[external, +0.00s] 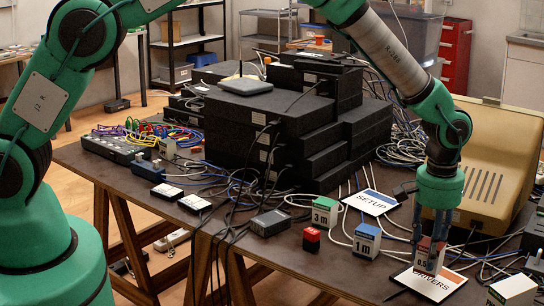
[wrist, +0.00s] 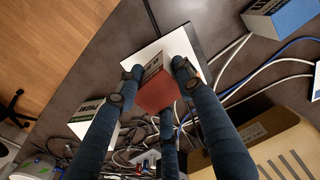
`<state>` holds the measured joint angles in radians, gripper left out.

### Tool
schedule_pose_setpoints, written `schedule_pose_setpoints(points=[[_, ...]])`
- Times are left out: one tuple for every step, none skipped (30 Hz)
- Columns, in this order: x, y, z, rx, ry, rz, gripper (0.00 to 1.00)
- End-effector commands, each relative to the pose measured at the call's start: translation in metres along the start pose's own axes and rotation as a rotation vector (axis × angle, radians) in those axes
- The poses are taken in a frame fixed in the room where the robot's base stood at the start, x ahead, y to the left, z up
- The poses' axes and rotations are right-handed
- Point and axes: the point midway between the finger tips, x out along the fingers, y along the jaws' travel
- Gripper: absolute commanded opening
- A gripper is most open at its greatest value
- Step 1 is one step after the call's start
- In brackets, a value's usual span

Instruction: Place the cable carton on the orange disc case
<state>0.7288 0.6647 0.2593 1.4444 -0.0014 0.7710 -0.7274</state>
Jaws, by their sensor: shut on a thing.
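The red-and-white cable carton, marked 0.5 (external: 424,262), is gripped upright between my fingers; its red top (wrist: 155,95) faces the wrist camera. My gripper (external: 431,245) is shut on it and points straight down. Under it lies the orange disc case, white with an orange part and the word DRIVERS (external: 428,287), flat near the table's front edge. The case also shows in the wrist view (wrist: 176,44), partly hidden by the carton and fingers. The carton is over the back part of the case. I cannot tell whether its bottom touches the case.
A blue 1m carton (external: 367,246), green 3m carton (external: 325,211) and small red block (external: 311,239) stand to the left. A white SETUP case (external: 370,202) lies behind. A white box (external: 513,289) is to the right, a beige monitor (external: 497,165) behind. Loose cables surround them.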

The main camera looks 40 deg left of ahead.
Motion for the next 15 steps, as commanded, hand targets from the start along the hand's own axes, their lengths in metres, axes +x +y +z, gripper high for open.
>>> schedule_pose_setpoints(points=[[0.004,0.000,0.000,0.000,-0.001,-0.001,0.07],[0.007,0.000,0.000,0.000,-0.001,-0.001,0.07],[0.011,0.000,0.001,0.000,-0.001,-0.001,0.07],[0.015,0.000,0.001,0.000,-0.001,-0.001,0.07],[0.018,0.000,0.001,0.000,-0.001,-0.001,0.07],[0.023,0.000,0.001,0.000,-0.001,-0.001,0.07],[0.027,0.000,0.001,0.000,-0.001,-0.001,0.07],[0.029,0.000,0.001,0.000,-0.001,-0.001,0.07],[0.032,0.000,0.000,0.000,-0.001,-0.001,0.07],[0.033,0.000,0.000,0.000,-0.001,-0.001,0.07],[0.034,0.000,0.000,0.000,0.000,0.000,0.07],[0.034,0.000,0.000,0.000,0.000,0.000,0.07],[0.034,0.000,0.000,0.000,0.000,0.000,0.07],[0.034,0.000,0.000,0.000,0.000,0.000,0.07],[0.034,0.000,0.000,0.000,0.000,0.000,0.07]])
